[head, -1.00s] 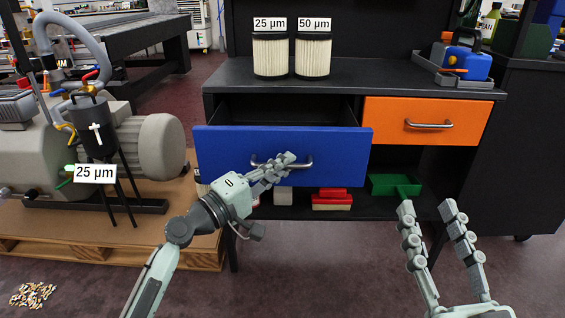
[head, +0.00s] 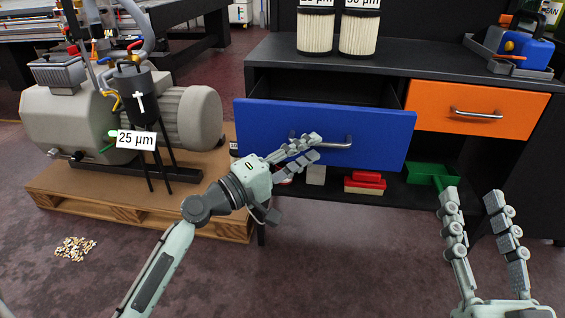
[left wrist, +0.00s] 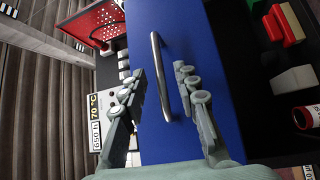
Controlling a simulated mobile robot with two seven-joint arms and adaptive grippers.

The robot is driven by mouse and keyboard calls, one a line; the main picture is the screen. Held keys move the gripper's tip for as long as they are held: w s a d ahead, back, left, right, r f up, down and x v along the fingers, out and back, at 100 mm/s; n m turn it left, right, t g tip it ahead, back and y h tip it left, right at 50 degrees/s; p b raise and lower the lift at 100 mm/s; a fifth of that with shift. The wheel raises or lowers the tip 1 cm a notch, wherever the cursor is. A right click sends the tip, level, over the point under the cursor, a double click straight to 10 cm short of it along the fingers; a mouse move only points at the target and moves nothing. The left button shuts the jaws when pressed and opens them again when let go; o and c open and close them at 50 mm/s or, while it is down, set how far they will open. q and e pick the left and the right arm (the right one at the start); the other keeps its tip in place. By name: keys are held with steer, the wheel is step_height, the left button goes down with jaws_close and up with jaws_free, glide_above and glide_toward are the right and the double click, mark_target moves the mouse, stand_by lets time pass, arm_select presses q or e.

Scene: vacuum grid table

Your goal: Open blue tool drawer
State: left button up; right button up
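The blue drawer (head: 300,125) stands pulled out of the black workbench, and its dark inside shows behind the front panel. Its metal bar handle (head: 340,145) is on the front. My left gripper (head: 316,147) is at the left part of the handle with its fingers apart. In the left wrist view the handle (left wrist: 160,80) lies between the two spread fingers, with a gap on each side. My right gripper (head: 472,195) is open and empty, low at the right, in front of the shelf.
An orange drawer (head: 475,108) is closed to the right. Filters (head: 316,32) and a blue tool (head: 522,50) stand on the bench top (head: 420,62). A green bin (head: 428,174) and red boxes (head: 366,180) sit below. A pump (head: 70,110) on a pallet (head: 90,204) stands left.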

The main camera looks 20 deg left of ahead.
arm_select(q)
steer(key=v, duration=0.8)
steer(key=shift+s+a, duration=0.15)
